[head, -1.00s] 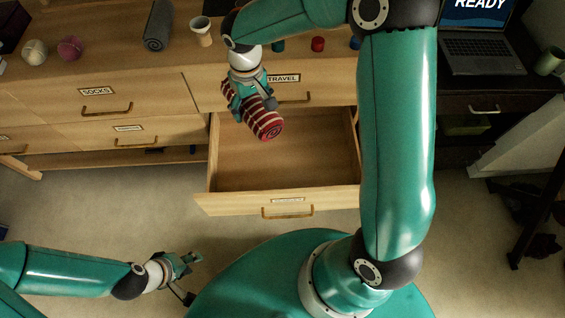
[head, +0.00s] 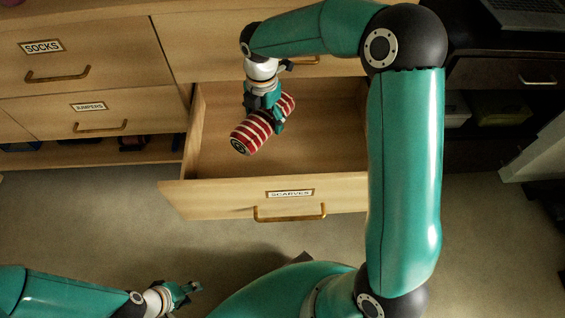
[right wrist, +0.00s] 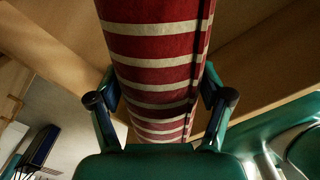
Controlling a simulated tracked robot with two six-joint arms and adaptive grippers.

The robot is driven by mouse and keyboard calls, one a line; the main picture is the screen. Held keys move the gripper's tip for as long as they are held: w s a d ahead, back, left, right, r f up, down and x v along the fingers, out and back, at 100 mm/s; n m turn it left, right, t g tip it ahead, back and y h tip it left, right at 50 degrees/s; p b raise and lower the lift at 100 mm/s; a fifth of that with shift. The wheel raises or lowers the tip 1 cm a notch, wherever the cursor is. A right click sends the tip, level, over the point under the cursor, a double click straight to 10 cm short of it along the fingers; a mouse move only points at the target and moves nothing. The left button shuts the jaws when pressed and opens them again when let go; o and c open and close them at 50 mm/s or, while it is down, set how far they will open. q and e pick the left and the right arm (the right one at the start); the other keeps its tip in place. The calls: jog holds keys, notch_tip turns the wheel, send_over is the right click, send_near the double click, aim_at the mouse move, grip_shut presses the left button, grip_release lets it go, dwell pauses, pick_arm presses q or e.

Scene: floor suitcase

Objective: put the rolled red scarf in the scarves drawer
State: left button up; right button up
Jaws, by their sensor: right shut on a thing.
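The rolled red scarf (head: 254,131) has white stripes and is held tilted in my right gripper (head: 268,115). The gripper is shut on it, over the open scarves drawer (head: 320,191). In the right wrist view the scarf (right wrist: 155,50) fills the space between the two fingers of the right gripper (right wrist: 160,105). The drawer is pulled out, and its visible wooden floor is bare. I cannot tell how high above that floor the scarf is. My left gripper (head: 184,291) is low at the left, away from the drawer, and looks open and empty.
The socks drawer (head: 90,50) and jumpers drawer (head: 120,112) are shut on the left. A dark desk (head: 490,75) with a laptop (head: 530,15) stands at the right. Carpet (head: 100,220) lies free in front of the dresser.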

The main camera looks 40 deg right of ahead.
notch_tip(320, 180, down, 6)
jog(key=d+n+b, duration=0.2)
jog(key=n+b, duration=0.4)
jog(key=n, duration=0.2)
send_near(285, 157)
notch_tip(285, 157, down, 6)
jog(key=b, duration=0.4)
jog(key=shift+w, duration=0.1)
pick_arm(q)
notch_tip(285, 157, down, 13)
jog(key=shift+r, duration=0.2)
pick_arm(e)
jog(key=shift+f, duration=0.1)
jog(key=o, duration=1.2)
jog(key=shift+c, duration=0.2)
